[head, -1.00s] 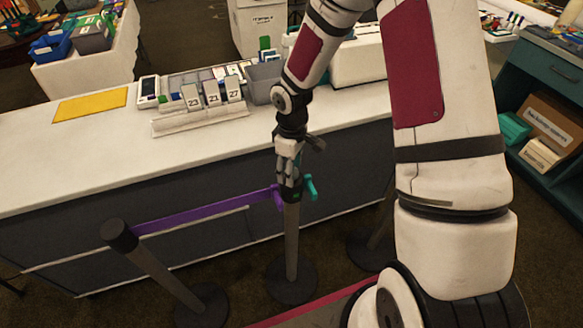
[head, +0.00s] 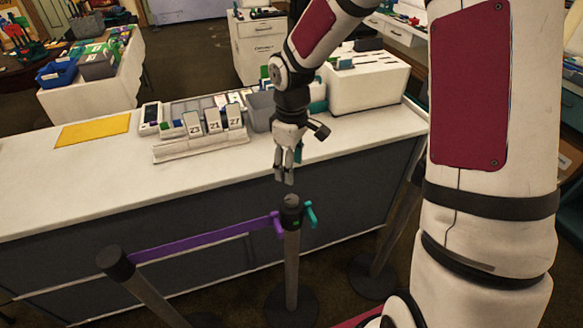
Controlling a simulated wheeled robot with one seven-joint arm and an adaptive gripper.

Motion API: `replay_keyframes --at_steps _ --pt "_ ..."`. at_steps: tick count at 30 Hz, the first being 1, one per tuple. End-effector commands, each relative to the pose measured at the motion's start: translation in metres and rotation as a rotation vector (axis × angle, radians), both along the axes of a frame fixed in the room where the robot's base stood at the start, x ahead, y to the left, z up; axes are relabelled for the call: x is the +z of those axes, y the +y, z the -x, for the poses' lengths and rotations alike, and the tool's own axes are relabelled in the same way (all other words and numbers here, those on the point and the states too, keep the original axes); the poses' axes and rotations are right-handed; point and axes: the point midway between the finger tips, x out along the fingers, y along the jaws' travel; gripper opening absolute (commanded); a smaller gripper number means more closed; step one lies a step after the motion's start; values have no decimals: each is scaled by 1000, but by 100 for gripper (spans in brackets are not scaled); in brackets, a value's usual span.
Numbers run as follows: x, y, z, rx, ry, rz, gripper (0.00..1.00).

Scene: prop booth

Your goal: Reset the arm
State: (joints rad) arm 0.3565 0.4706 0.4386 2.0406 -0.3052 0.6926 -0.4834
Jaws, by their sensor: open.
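My gripper (head: 285,180) is open and points down, just above the top of the middle stanchion post (head: 291,245). There is a small gap between the fingertips and the post top, and nothing shows between the fingers. A purple belt (head: 205,224) runs from the left post (head: 120,262) to the middle post, with its purple end clip at the post head. A teal clip (head: 311,214) sits on the right side of the same post head.
A long white counter (head: 60,180) stands behind the posts. On it are a yellow mat (head: 92,131), a rack of numbered cards (head: 200,146), grey bins and a white box (head: 365,85). Another dark post (head: 377,255) stands to the right.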

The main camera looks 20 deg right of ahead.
Motion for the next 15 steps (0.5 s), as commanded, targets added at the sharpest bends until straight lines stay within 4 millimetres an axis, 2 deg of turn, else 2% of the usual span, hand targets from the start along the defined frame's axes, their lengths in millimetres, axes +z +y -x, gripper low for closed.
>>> replay_keyframes --at_steps 11,15 --pt "2 0 0 -2 -3 3 53" --pt "21 -3 7 -34 -25 27 53"
